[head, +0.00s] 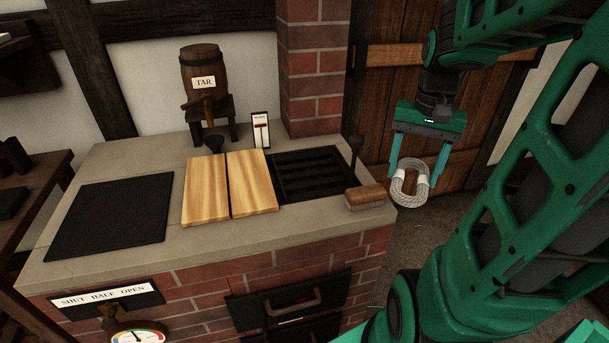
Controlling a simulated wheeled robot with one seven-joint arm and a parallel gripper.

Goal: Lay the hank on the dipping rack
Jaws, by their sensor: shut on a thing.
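A pale grey rope hank (397,187), coiled into an oval loop with white bands, hangs in the air to the right of the brick stove. My gripper (414,178) points down with its two green fingers on either side of the hank and is shut on it. A black slatted rack (312,177) is set in the stove top, left of the hank; it looks like the dipping rack, and no rope shows on it. My gripper is beyond the stove's right edge, apart from the rack.
A wooden-backed brush (365,197) lies at the stove top's right corner, near a dark upright handle (355,152). Two wooden boards (229,186) and a black plate (110,214) lie farther left. A tar barrel (201,72) and brick chimney (315,65) stand behind.

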